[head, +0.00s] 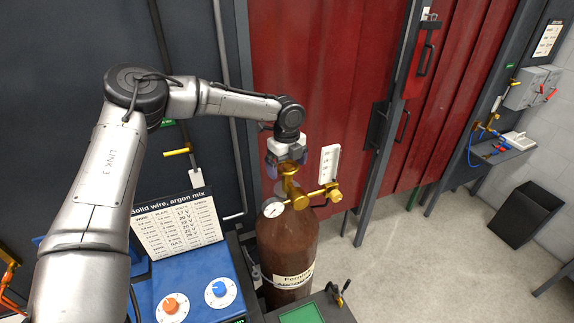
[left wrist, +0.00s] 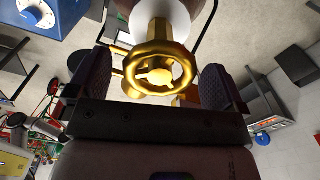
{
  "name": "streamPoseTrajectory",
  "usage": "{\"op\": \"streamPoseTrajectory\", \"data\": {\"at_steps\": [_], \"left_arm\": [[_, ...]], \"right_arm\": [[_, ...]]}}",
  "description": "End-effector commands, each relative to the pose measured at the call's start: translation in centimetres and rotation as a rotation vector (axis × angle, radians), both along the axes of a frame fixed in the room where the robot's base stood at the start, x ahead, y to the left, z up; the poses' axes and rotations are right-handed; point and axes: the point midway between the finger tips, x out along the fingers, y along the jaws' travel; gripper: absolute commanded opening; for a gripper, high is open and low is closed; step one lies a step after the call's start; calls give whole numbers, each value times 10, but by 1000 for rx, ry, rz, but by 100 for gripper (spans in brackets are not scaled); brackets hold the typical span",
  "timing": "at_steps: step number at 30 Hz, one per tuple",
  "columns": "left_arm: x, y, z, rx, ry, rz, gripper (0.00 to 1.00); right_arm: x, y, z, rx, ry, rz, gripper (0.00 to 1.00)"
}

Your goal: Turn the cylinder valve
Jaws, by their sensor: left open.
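The cylinder valve is a gold handwheel on a brass stem, on top of a brown gas cylinder (head: 287,245). In the left wrist view the handwheel (left wrist: 158,70) shows as a round ring with spokes, between the two dark finger pads. My left gripper (head: 286,168) is above the cylinder, over the valve stem. Its jaws are open, one finger on each side of the wheel, with gaps visible between fingers and rim. In the head view the gripper hides most of the wheel. A round gauge (head: 273,208) and brass regulator (head: 328,193) sit just below. My right gripper is not in view.
A flow tube (head: 329,163) stands upright right of the valve, close to the gripper. A blue welder unit (head: 195,285) with two knobs and a settings sign (head: 178,222) stands at left. Red curtains (head: 325,80) hang behind. Open floor lies to the right.

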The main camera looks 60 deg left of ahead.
Motion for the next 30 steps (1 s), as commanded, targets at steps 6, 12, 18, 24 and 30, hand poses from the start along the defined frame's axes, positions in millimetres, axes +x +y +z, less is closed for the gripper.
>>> {"op": "streamPoseTrajectory", "data": {"at_steps": [6, 12, 18, 24, 30], "left_arm": [[0, 0, -10, 1, 1, 0, 97], [0, 0, -11, 1, 0, 0, 97], [0, 0, -11, 1, 0, 0, 88], [0, 0, -11, 1, 0, 0, 69], [0, 0, -11, 1, 0, 0, 50]], "right_arm": [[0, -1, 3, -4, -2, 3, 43], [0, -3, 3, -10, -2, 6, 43], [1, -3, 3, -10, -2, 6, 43], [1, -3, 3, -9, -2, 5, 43], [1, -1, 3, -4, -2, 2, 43]]}}
